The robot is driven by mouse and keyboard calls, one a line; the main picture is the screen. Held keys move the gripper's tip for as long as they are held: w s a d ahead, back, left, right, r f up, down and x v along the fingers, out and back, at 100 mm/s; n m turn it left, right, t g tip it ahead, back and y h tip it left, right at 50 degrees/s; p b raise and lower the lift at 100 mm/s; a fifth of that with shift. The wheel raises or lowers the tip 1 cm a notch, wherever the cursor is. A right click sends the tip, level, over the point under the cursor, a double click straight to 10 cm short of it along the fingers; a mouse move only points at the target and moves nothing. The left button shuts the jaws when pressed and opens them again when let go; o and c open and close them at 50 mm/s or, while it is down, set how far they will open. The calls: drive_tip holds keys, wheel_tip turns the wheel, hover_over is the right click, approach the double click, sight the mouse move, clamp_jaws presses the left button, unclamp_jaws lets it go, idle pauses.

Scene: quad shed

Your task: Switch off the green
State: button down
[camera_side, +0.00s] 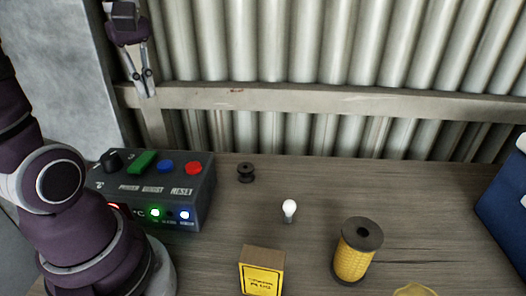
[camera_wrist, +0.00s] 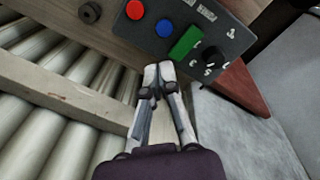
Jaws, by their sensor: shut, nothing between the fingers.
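A dark control box (camera_side: 205,208) stands at the left of the bench in the side view. On its top are a green switch (camera_side: 141,162), a blue button (camera_side: 166,166), a red button (camera_side: 194,168) and a black knob (camera_side: 111,160). On its front a green light (camera_side: 155,212) and a bluish-white light (camera_side: 185,215) glow. My gripper (camera_side: 147,92) is shut and empty, raised above and behind the box. In the wrist view the shut fingertips (camera_wrist: 159,68) appear just below the green switch (camera_wrist: 186,42), with no contact visible. The control box (camera_wrist: 228,62) is partly cut off there.
A small black spool (camera_side: 245,173), a light bulb (camera_side: 289,210), a yellow box (camera_side: 262,270) and a yellow spool (camera_side: 356,250) stand on the wooden bench (camera_side: 425,215). A blue case (camera_side: 505,215) is at the right edge. A corrugated wall with a beam (camera_side: 300,98) rises behind.

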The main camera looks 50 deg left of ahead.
sight(139, 161)
drive_tip(key=s+a+n+g+h, duration=0.1)
drive_tip(key=s+a+n, duration=0.2)
drive_tip(key=a+n, duration=0.2)
drive_tip(key=n, duration=0.3)
drive_tip(key=shift+a+n+g+h, duration=0.2)
drive_tip(key=shift+n+g+h, duration=0.1)
drive_tip(key=shift+r, duration=0.1)
drive_tip(key=f, duration=0.4)
drive_tip(key=s+d+f, duration=0.1)
drive_tip(key=f, duration=0.9)
drive_tip(key=shift+s+d, duration=0.2)
drive_tip(key=shift+s, duration=0.05)
drive_tip(key=shift+d+f, duration=0.1)
drive_tip(key=shift+f, duration=0.1)
drive_tip(key=shift+w+a+r, duration=0.35)
drive_tip(key=shift+w+a, duration=0.1)
drive_tip(key=shift+a, duration=0.1)
